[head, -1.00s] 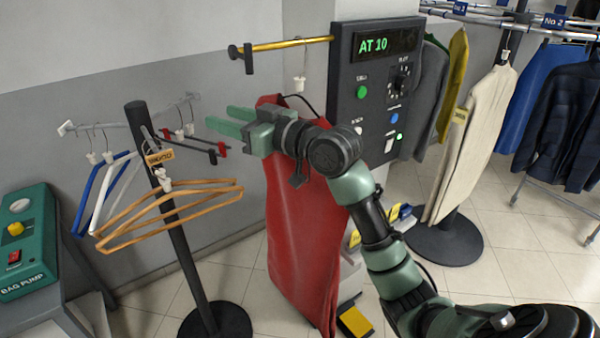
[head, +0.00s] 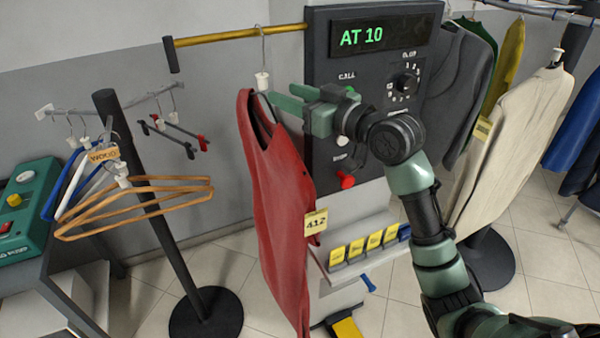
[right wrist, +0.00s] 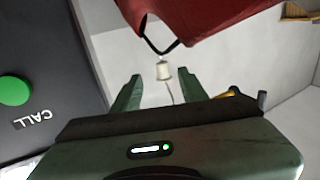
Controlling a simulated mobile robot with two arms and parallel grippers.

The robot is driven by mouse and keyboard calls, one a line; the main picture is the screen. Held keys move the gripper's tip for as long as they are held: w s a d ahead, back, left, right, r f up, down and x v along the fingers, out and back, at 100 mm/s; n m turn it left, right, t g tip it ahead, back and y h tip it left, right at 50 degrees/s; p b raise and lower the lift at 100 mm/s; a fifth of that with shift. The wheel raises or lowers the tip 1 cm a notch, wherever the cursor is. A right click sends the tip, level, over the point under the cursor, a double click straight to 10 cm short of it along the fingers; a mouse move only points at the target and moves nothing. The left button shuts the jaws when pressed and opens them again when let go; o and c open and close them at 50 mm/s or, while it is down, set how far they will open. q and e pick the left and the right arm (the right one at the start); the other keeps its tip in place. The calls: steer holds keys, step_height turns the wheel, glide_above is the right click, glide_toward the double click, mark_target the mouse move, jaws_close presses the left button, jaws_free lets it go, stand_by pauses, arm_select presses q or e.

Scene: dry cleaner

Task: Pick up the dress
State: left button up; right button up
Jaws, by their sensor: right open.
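The red dress (head: 275,190) hangs from a hanger on the brass rail (head: 240,37), with a yellow tag (head: 316,222) reading 412 on its right edge. The hanger's white neck piece (head: 262,81) is above the dress collar. My right gripper (head: 272,97) is open, its fingers pointing left beside the hanger neck. In the right wrist view the white neck piece (right wrist: 163,71) appears between and just beyond the fingertips (right wrist: 158,82), with nothing held. The dress (right wrist: 215,22) also fills the top there. My left gripper is not in view.
The dark control panel (head: 370,95) reading AT 10 stands close behind my right gripper. A shelf of yellow tags (head: 368,242) is below. A rack with wooden hangers (head: 140,190) stands left; a cream garment (head: 525,130) hangs right.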

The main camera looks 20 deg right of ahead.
mark_target(266, 83)
steer(key=w+a+p, duration=0.1)
steer(key=w+a+r+p, duration=0.1)
steer(key=w, duration=0.1)
steer(key=shift+w+a, duration=0.15)
steer(key=shift+a, duration=0.25)
steer(key=w+p, duration=0.2)
steer(key=w, duration=0.1)
steer(key=shift+w+a, duration=0.1)
steer(key=shift+a, duration=0.1)
steer(key=shift+w+a+f, duration=0.15)
steer(key=shift+w, duration=0.15)
steer(key=shift+a, duration=0.2)
steer(key=shift+d, duration=0.15)
jaws_close()
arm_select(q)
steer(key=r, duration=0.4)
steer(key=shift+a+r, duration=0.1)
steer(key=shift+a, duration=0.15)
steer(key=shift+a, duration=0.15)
